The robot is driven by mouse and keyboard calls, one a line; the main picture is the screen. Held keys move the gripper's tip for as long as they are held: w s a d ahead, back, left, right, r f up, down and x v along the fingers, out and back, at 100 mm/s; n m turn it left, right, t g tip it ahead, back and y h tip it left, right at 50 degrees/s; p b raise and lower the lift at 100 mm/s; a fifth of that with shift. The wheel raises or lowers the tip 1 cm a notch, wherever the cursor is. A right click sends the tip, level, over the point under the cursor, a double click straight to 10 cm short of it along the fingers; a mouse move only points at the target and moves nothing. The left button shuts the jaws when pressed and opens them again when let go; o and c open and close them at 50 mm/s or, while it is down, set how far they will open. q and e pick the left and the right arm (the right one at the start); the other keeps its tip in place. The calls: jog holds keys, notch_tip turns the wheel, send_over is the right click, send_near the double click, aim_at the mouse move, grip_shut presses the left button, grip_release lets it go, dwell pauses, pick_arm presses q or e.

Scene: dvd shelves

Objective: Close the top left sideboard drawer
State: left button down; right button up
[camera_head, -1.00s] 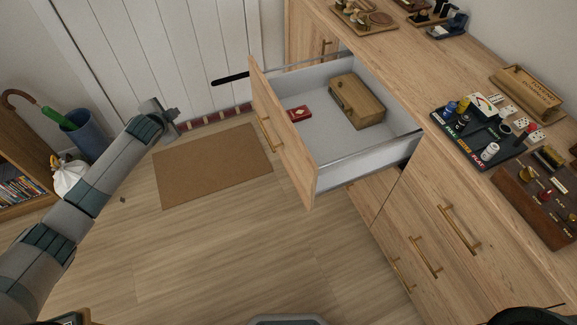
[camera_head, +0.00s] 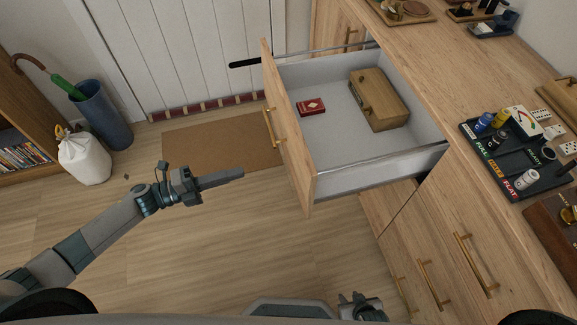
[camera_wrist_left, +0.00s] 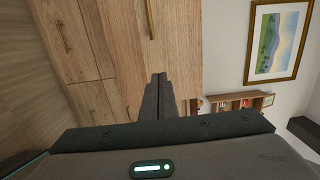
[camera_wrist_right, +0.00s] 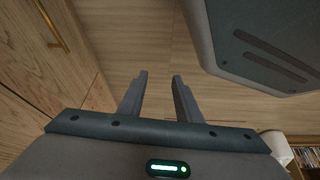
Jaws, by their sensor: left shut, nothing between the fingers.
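The top left sideboard drawer (camera_head: 330,140) is pulled far out, its wooden front facing left with a brass handle (camera_head: 274,128). It holds a wooden box (camera_head: 378,98) and a small red card box (camera_head: 311,106). My left gripper (camera_head: 240,173) is shut and empty, left of the drawer front and apart from it, pointing right. In the left wrist view its fingers (camera_wrist_left: 158,76) meet, with wooden fronts beyond. My right gripper (camera_head: 362,300) is low at the bottom edge of the head view; in the right wrist view its fingers (camera_wrist_right: 160,78) stand apart with nothing between them.
The sideboard top (camera_head: 440,75) carries a black game tray (camera_head: 520,160) and other small items. Lower drawers with brass handles (camera_head: 475,265) are shut. A doormat (camera_head: 220,143), an umbrella stand (camera_head: 103,115) and a white bag (camera_head: 84,158) are at the left. Floor in front is clear.

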aim_at(297, 167)
pick_arm(q)
jog(key=shift+s+d+f+m+g+h, duration=0.15)
jog(key=shift+s+m+g, duration=0.15)
jog(key=shift+s, duration=0.25)
jog(key=shift+s+d+f+m+g+h, duration=0.1)
jog(key=shift+s+m+g+h, duration=0.15)
jog(key=shift+s, duration=0.3)
pick_arm(e)
jog(key=shift+w+r, duration=0.1)
jog(key=shift+w, duration=0.2)
pick_arm(q)
jog(key=shift+d, duration=0.1)
